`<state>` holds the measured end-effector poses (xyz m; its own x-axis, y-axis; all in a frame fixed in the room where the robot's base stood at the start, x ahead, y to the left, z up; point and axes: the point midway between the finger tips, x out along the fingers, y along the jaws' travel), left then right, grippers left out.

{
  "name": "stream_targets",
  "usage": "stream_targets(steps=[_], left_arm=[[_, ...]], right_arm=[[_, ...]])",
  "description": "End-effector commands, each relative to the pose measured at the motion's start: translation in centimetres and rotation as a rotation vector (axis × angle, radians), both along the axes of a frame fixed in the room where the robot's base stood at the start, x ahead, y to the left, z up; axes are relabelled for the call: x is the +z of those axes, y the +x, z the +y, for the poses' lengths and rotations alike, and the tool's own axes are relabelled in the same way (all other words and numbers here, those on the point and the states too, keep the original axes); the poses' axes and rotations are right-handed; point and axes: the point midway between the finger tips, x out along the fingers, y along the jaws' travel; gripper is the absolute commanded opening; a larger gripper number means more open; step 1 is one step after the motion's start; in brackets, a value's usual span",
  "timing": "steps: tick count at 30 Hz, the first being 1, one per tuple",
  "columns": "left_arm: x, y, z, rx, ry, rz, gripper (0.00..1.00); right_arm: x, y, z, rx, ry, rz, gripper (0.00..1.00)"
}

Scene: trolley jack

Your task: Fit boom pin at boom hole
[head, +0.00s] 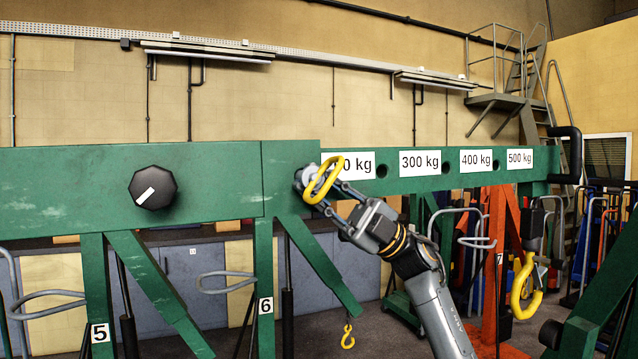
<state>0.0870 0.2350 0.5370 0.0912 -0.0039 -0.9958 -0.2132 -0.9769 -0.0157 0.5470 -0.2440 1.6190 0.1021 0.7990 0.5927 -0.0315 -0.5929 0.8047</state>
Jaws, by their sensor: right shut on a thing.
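The boom pin (322,191), with a yellow loop handle, is in my right gripper (328,189), which is shut on it. They are in front of the green boom (430,184), at its left end by the first weight label. The pin's shaft is hidden, so I cannot tell whether it is in a hole. Dark boom holes show beside the labels: one (381,170) left of 300 kg, one (446,167) left of 400 kg, one (495,164) left of 500 kg. The gripper partly covers the first label (356,166). My left gripper is not in view.
A black knob (153,188) is on the wide green beam at left. A small yellow hook (348,337) hangs below the gripper, and a larger yellow hook (526,287) hangs at right. Green legs and orange frames (492,270) stand below the boom.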

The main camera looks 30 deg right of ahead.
Motion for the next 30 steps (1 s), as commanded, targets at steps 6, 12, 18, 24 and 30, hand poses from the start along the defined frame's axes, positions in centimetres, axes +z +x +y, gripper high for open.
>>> stream_targets(steps=[6, 12, 18, 24, 30], left_arm=[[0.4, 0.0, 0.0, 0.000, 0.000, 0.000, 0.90], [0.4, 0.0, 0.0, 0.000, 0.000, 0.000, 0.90], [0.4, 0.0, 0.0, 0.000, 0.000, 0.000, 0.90], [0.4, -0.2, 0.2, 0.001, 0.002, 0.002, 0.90], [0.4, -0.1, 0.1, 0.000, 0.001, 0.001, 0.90]], right_arm=[[0.2, 0.5, -0.1, -0.002, 0.003, -0.001, 0.00], [0.1, 0.7, -0.1, -0.002, 0.003, 0.000, 0.44], [0.0, 0.7, -0.1, -0.002, 0.001, 0.002, 0.44], [-0.5, 0.8, -0.5, -0.004, -0.001, 0.006, 0.44], [-2.5, 0.4, -3.3, -0.007, 0.000, 0.007, 0.44]])
